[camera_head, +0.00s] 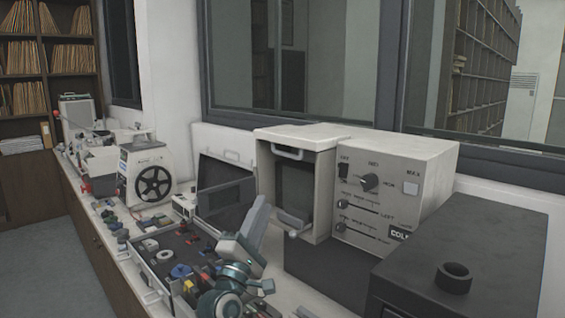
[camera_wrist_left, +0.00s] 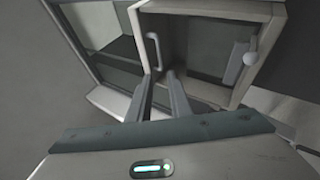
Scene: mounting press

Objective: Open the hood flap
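The pale hood box (camera_head: 322,200) stands on the bench. Its recessed front is a dark panel (camera_head: 293,187), with a light bar handle (camera_head: 287,152) at the top edge and a grey lever with a round knob (camera_head: 292,217) at the bottom. I cannot tell whether this panel is the flap or the inside. My left gripper (camera_head: 262,206) is in front, lower left of the box. In the left wrist view its two fingers (camera_wrist_left: 160,77) are apart with nothing between them. They point toward the box front, near the handle (camera_wrist_left: 153,50) but seemingly not touching it. My right gripper is out of view.
A control panel (camera_head: 385,195) with knobs and sliders adjoins the box on the right. A dark box with a black ring (camera_head: 454,277) stands at the front right. A tray of small parts (camera_head: 165,254) lies left of my arm, and a machine with a black wheel (camera_head: 153,183) stands beyond.

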